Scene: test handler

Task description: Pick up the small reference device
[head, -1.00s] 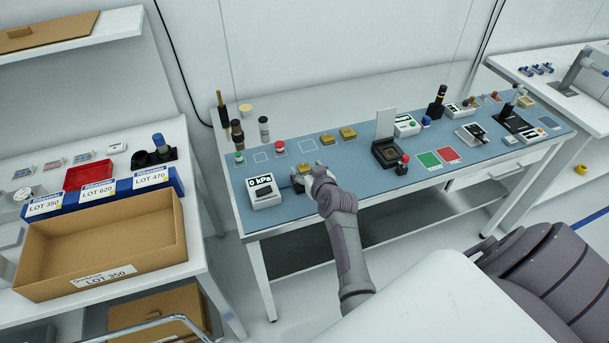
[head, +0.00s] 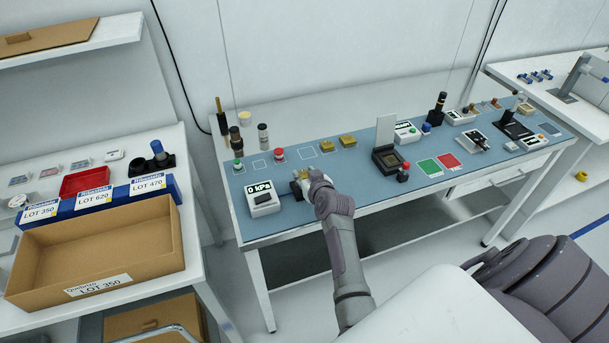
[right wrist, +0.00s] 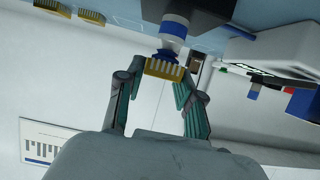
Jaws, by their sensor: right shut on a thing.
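My right gripper (head: 306,180) is at the front left of the blue bench mat, just right of the box reading 0 kPa (head: 262,198). In the right wrist view its two fingers (right wrist: 163,85) are shut on a small gold device (right wrist: 165,70) with a row of teeth along its edge. A blue cup-like tip (right wrist: 163,55) on a white and blue cylinder (right wrist: 175,28) sits right against the device; I cannot tell whether they touch. In the head view the gripper and wrist partly hide this spot. My left gripper is not in view.
Two more gold blocks (head: 347,140) lie behind on the mat. A black socket (head: 388,159) with a raised lid stands to the right, beside green (head: 429,167) and red pads. A cardboard LOT 350 box (head: 95,250) stands on the left table.

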